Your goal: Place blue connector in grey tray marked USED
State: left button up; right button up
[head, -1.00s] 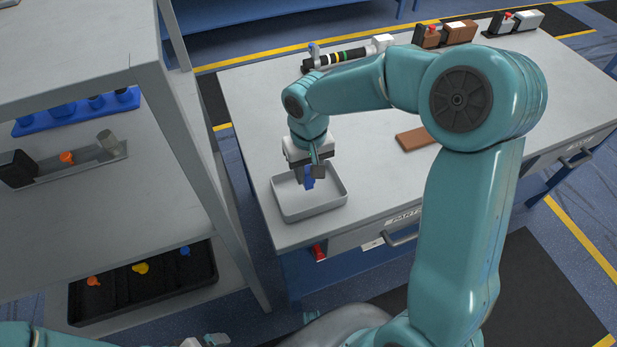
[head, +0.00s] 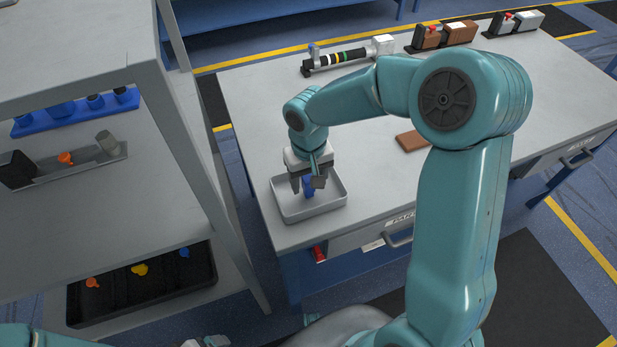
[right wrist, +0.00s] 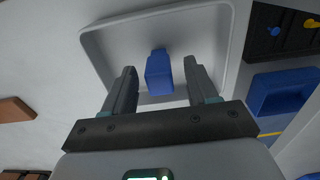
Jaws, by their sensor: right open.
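The blue connector (head: 308,187) is inside the grey tray (head: 337,203) on the near left corner of the workbench. My right gripper (head: 307,182) is over the tray, pointing down, with its jaws open on either side of the connector. In the right wrist view the connector (right wrist: 159,74) sits between the two fingers (right wrist: 160,68), with a gap on both sides, inside the tray rim (right wrist: 236,40). No USED marking is readable on the tray. Only a small part of my left gripper (head: 208,341) shows at the bottom edge; its jaws cannot be made out.
A grey shelf unit (head: 190,130) stands close to the left, with a black tray (head: 115,301) of coloured pieces on its lower shelf. A brown block (head: 411,141) lies on the bench (head: 245,110). A banded rod (head: 345,57) and brown boxes (head: 458,33) stand along the back.

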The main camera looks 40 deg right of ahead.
aim_at(309, 179)
jog(key=shift+w+r, duration=0.1)
jog(key=shift+r, duration=0.45)
notch_tip(309, 179, up, 11)
jog(key=p, duration=0.1)
